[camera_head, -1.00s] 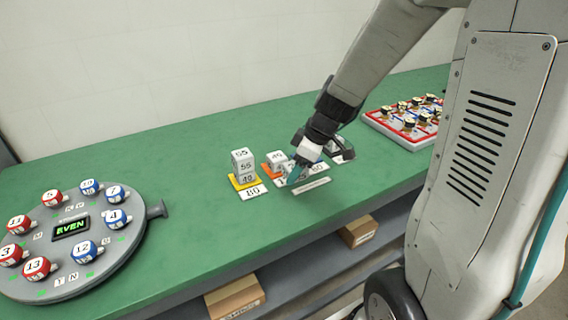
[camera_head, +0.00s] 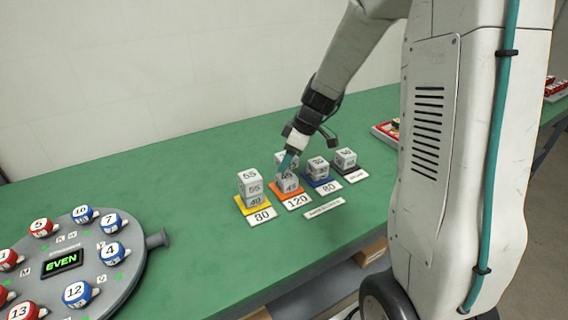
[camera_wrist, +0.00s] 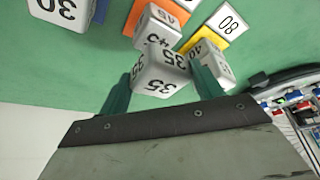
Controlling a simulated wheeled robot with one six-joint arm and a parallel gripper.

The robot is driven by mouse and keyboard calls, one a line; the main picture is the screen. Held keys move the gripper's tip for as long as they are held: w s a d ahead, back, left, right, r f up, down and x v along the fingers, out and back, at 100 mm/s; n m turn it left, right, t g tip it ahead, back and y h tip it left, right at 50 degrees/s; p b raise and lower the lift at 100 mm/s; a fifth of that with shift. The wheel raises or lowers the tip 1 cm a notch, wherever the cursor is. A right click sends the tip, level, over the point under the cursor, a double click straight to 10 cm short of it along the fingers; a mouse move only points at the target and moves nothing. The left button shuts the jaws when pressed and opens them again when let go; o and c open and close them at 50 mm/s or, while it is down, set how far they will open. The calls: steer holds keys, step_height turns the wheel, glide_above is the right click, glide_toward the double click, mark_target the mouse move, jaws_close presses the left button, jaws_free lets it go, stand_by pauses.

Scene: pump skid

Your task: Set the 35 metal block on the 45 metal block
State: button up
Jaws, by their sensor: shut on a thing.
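The 35 metal block (camera_wrist: 160,75) is a pale cube between my gripper's teal fingers in the wrist view, with 35 on two faces. My gripper (camera_head: 287,163) is shut on it, above the orange mat (camera_head: 299,203); the fingers also show in the wrist view (camera_wrist: 162,91). The 45 metal block (camera_head: 290,187) sits on the orange mat and also shows in the wrist view (camera_wrist: 155,28), partly hidden by the 35 block. The 35 block is directly over or against the 45 block; I cannot tell whether they touch.
A yellow mat (camera_head: 240,205) left holds a 55 and 40 stack (camera_head: 251,188). A blue mat (camera_head: 328,187) and a dark mat (camera_head: 357,167) with blocks stand right. A plate (camera_head: 324,208) lies in front. A round dial (camera_head: 95,262) is far left. Green table behind is clear.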

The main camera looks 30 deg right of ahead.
steer(key=shift+f, duration=1.75)
steer(key=shift+f, duration=0.2)
steer(key=o, duration=1.2)
steer(key=shift+s, duration=0.1)
steer(key=v, duration=1.2)
steer(key=s+a+r+m+g+h, duration=0.1)
steer(key=s+a+r+m, duration=0.1)
steer(key=s+a+r, duration=0.3)
steer(key=s+a+r+m, duration=0.2)
steer(key=s+a, duration=0.3)
steer(key=s, duration=0.3)
steer(key=s+m, duration=0.1)
steer(key=s, duration=0.3)
steer(key=s+a+m+h, duration=0.1)
steer(key=s+m, duration=0.1)
steer(key=s, duration=0.3)
steer(key=s+r+m+g+h, duration=0.1)
steer(key=s+m, duration=0.1)
steer(key=s, duration=0.2)
steer(key=shift+s+a, duration=0.25)
steer(key=shift+a, duration=0.15)
